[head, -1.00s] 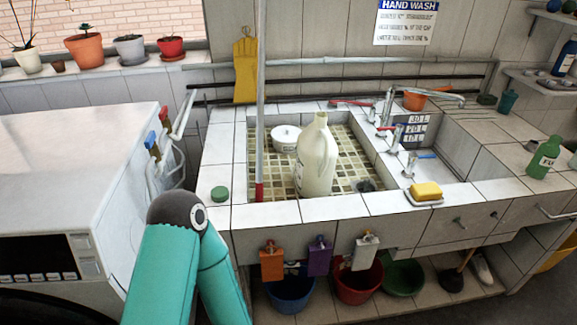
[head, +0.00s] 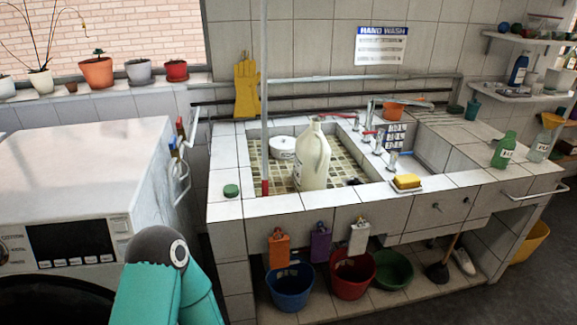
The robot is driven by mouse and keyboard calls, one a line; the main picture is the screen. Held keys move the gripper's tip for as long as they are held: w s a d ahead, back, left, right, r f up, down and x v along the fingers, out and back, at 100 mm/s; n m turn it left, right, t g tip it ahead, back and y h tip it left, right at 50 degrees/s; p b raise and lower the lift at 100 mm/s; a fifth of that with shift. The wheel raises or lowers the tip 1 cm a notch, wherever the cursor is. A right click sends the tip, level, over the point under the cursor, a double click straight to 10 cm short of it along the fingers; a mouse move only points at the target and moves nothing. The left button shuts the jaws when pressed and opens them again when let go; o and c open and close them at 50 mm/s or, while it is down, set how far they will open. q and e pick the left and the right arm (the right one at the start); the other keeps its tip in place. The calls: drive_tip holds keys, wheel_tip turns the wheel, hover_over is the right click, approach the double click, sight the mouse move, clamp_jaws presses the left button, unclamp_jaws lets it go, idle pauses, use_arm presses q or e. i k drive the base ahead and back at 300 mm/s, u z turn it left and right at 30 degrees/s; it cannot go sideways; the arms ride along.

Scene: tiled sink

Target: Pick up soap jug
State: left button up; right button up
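A large cream-coloured jug (head: 313,162), which looks like the soap jug, stands upright in the left tiled basin of the sink (head: 285,204). Its handle is on its right side. A white round container (head: 283,147) sits behind it to the left. A teal and grey part of my arm shows at the lower left, in front of the washing machine and well short of the jug. Neither gripper shows in the head view.
A thin pole (head: 264,90) rises at the basin's left front. A yellow sponge (head: 406,181) and green lid (head: 231,190) lie on the rim. Taps (head: 379,140) stand right of the jug. The washing machine (head: 80,190) fills the left. Buckets (head: 352,275) stand below.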

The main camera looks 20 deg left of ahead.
sight(313, 151)
drive_tip(key=z, duration=0.15)
drive_tip(key=i, duration=0.9)
